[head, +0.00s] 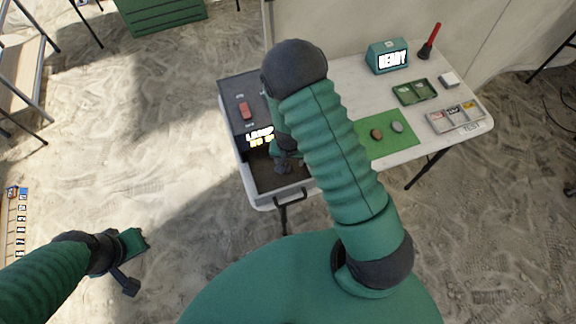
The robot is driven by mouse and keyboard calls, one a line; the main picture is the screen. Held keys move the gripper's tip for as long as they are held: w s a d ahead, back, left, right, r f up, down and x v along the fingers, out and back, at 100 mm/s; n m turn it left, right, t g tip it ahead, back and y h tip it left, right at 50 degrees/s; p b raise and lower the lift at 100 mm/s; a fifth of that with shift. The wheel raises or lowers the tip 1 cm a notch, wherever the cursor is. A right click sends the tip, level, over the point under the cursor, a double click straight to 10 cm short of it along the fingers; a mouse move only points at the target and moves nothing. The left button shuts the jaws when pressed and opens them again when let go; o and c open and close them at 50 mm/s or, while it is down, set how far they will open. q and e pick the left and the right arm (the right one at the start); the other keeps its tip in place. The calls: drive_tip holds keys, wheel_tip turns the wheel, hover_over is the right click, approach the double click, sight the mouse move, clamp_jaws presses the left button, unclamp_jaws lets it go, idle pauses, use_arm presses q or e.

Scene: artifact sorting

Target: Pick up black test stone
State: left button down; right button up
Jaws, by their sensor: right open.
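My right gripper (286,165) is open and reaches down over the open front tray of a grey box (262,190) on the table's left part. My forearm covers part of it. I cannot make out a black stone for certain; dark shapes at the gripper blend with its fingers. A brown stone (376,134) and a grey stone (397,127) lie on a green mat (388,149) to the right of my arm. My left gripper (132,262) hangs over the sandy floor at the lower left, away from the table; its jaw opening is unclear.
The white table (345,92) also carries a teal READY display (387,57), a red-and-black tool (430,42), a green tray (415,92), a small white block (449,80) and a sectioned TEST tray (455,115). A red switch (246,111) sits on the grey box.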

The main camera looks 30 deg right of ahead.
sight(287, 165)
drive_tip(key=f, duration=0.3)
drive_tip(key=shift+a, duration=0.2)
drive_tip(key=shift+w+a+f, duration=0.1)
drive_tip(key=shift+a+f, duration=0.1)
drive_tip(key=shift+f, duration=0.05)
drive_tip(key=shift+w+a, duration=0.15)
drive_tip(key=shift+a, duration=0.1)
drive_tip(key=c, duration=0.4)
drive_tip(key=shift+d, duration=0.35)
drive_tip(key=c, duration=0.8)
clamp_jaws()
drive_tip(key=shift+a, duration=0.15)
